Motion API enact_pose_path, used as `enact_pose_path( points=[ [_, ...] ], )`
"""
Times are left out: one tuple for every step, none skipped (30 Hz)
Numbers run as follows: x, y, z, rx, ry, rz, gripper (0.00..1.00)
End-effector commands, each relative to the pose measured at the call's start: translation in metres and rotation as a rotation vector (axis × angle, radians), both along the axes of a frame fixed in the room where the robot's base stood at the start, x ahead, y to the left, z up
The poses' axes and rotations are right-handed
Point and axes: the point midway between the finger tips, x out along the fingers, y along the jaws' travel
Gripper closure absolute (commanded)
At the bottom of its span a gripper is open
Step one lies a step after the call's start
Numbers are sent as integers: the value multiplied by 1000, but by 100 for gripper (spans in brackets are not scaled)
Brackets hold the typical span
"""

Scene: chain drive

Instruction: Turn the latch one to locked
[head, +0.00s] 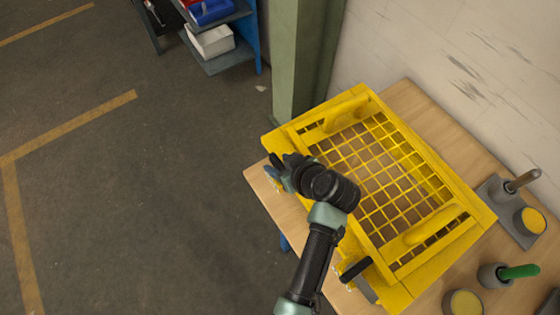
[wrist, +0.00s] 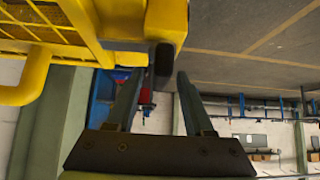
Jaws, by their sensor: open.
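A yellow mesh guard (head: 453,268) with two raised handles lies on the wooden table. One black latch handle (head: 355,270) shows at its near lower corner in the head view. My gripper (head: 273,172) is at the guard's left corner, where my wrist hides most of what is there. In the wrist view, my open gripper (wrist: 158,76) has a dark latch handle (wrist: 163,60) at the yellow guard's edge (wrist: 165,22), seen between the two fingertips. I cannot tell whether it touches a finger. No label shows which latch is latch one, and its lock position is unclear.
The wooden table (head: 405,97) stands by a white wall and a green pillar (head: 303,60). Grey holders with a grey-handled tool (head: 522,180) and a green-handled tool (head: 518,271) are at the right. A shelf with bins (head: 212,42) stands behind. Floor at left is clear.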

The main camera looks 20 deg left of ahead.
Motion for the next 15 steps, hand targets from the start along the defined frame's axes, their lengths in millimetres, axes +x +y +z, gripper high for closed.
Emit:
enact_pose_path(
  points=[
    [0, 0, 0, 1, -1, 0, 48],
    [0, 0, 0, 1, -1, 0, 48],
    [0, 0, 1, 1, -1, 0, 48],
    [0, -1, 1, 0, -1, -1, 48],
    [-1, -2, 2, 0, -1, -1, 48],
    [-2, -3, 4, 1, -2, -1, 48],
    [-3, -5, 6, 2, -3, -3, 48],
    [-4, -7, 8, 1, -2, -3, 48],
    [-6, -10, 11, 1, -2, -3, 48],
    [-8, -12, 14, 1, -2, -3, 48],
    [-11, -15, 18, 0, -3, -3, 48],
    [-14, -20, 23, 0, -5, -2, 48],
    [-16, -23, 28, 0, -5, -4, 48],
    [-19, -27, 32, 0, -5, -4, 48],
    [-23, -31, 37, -1, -4, -4, 48]
  ],
)
